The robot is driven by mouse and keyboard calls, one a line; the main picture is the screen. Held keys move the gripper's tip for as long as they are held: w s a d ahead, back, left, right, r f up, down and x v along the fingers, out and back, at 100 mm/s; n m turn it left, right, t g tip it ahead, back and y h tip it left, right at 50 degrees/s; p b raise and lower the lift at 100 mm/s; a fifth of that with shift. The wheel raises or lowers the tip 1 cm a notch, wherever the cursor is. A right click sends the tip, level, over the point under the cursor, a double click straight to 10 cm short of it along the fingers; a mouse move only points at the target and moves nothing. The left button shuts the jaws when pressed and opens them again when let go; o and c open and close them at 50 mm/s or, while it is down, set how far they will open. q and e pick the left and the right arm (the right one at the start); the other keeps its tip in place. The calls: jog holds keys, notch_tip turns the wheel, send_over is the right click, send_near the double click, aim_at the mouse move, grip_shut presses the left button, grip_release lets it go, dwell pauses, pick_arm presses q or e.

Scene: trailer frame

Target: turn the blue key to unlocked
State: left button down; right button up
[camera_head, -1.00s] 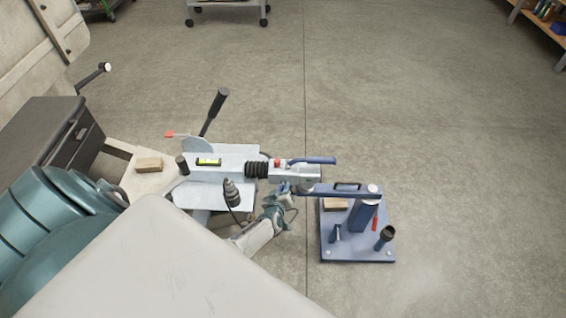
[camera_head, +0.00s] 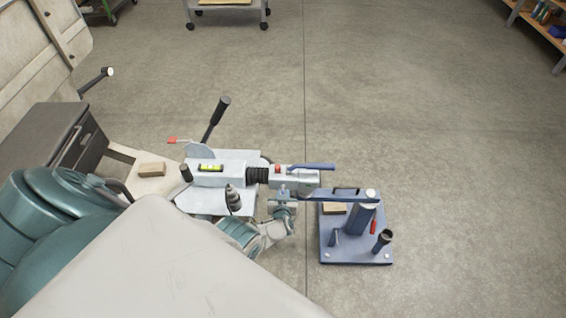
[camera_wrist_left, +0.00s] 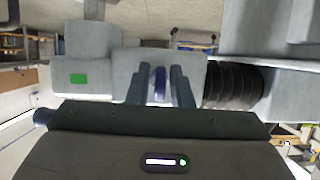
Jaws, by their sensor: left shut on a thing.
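The blue key (camera_wrist_left: 159,85) stands upright in the left wrist view, between the two grey fingers of my left gripper (camera_wrist_left: 160,88), which is shut on it. Behind the key is the grey coupler housing (camera_wrist_left: 100,70), with a green patch (camera_wrist_left: 78,78) to the left of the key. In the head view my left gripper (camera_head: 283,194) is at the near side of the coupler (camera_head: 305,178), below the blue handle (camera_head: 312,166). The key cannot be made out there. My right gripper is not in view.
The drawbar has a black bellows (camera_head: 257,175), a yellow level (camera_head: 211,168) and a tall lever (camera_head: 216,118). A wooden block (camera_head: 152,169) lies left. Open floor surrounds the stand.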

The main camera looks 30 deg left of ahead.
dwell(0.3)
pick_arm(q)
jog(key=c, duration=1.7)
grip_release()
jog(key=shift+o, duration=0.9)
jog(key=shift+s+d+r, duration=0.1)
jog(key=shift+s+r, duration=0.05)
jog(key=shift+r, duration=0.05)
jog(key=p+v, duration=0.7)
jog(key=v, duration=0.3)
jog(key=shift+s, duration=0.15)
